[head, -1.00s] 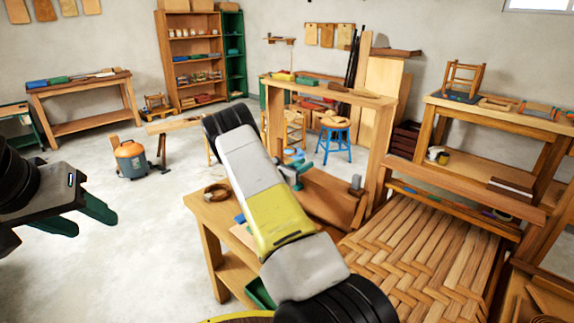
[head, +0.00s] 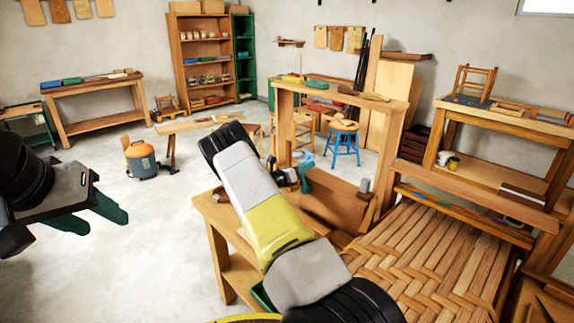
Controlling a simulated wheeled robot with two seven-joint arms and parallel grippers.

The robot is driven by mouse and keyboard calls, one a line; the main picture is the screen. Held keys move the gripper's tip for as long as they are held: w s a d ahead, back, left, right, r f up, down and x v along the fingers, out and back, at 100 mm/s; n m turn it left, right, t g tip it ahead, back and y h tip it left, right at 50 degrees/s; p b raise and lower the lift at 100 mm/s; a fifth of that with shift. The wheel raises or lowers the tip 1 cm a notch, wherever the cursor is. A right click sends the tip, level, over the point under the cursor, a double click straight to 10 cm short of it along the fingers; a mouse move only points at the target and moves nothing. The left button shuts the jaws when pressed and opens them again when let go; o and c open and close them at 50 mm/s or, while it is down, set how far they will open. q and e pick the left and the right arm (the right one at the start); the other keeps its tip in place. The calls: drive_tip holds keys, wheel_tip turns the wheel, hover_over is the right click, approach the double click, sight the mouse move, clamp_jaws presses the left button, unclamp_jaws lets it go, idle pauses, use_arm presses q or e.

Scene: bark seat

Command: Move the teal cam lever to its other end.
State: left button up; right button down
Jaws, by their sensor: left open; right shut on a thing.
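The teal cam lever (head: 304,180) shows as a small teal piece over the wooden bench, just right of my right forearm. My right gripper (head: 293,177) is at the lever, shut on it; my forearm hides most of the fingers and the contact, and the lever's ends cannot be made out. My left gripper (head: 92,217), with dark green fingers, is open and empty over the bare floor at the far left.
The wooden bench (head: 212,226) carries an upright wooden frame (head: 391,160) behind the lever. A woven bark seat (head: 425,250) lies close on the right. A blue stool (head: 343,146) and a vacuum (head: 141,158) stand beyond.

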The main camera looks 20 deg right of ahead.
drive_tip(key=shift+w+a, duration=0.1)
drive_tip(key=c, duration=1.1)
unclamp_jaws()
drive_tip(key=v, duration=0.7)
drive_tip(key=shift+a, duration=0.35)
drive_tip(key=shift+a+f, duration=0.1)
drive_tip(key=shift+a, duration=0.05)
